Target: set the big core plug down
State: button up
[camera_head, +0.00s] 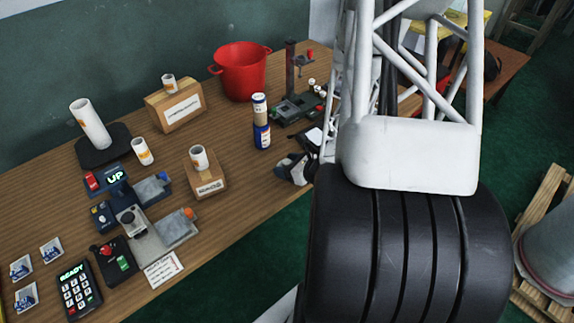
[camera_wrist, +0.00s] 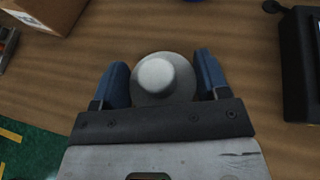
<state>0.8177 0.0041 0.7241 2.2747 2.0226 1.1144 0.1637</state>
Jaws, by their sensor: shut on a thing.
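The big core plug is a pale grey round disc (camera_wrist: 137,86) with a narrower knob on top, seen from above in the wrist view. My gripper (camera_wrist: 161,72) has its two blue fingers on either side of the plug and is shut on it. Wooden tabletop shows around the plug; I cannot tell whether its underside touches the table. In the head view my gripper (camera_head: 291,169) is at the table's right part, near its front edge, partly hidden by my arm. The plug cannot be made out there.
A red bucket (camera_head: 240,72), wooden blocks (camera_head: 206,181) with white rolls, and a keypad (camera_head: 78,291) are farther left. In the wrist view, a black object (camera_wrist: 298,65) lies right.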

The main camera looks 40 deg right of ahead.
jog(key=o, duration=0.9)
jog(key=shift+f, duration=0.1)
jog(key=shift+v, duration=6.1)
jog(key=shift+w, duration=0.1)
jog(key=shift+a+r, duration=0.1)
jog(key=shift+r, duration=0.1)
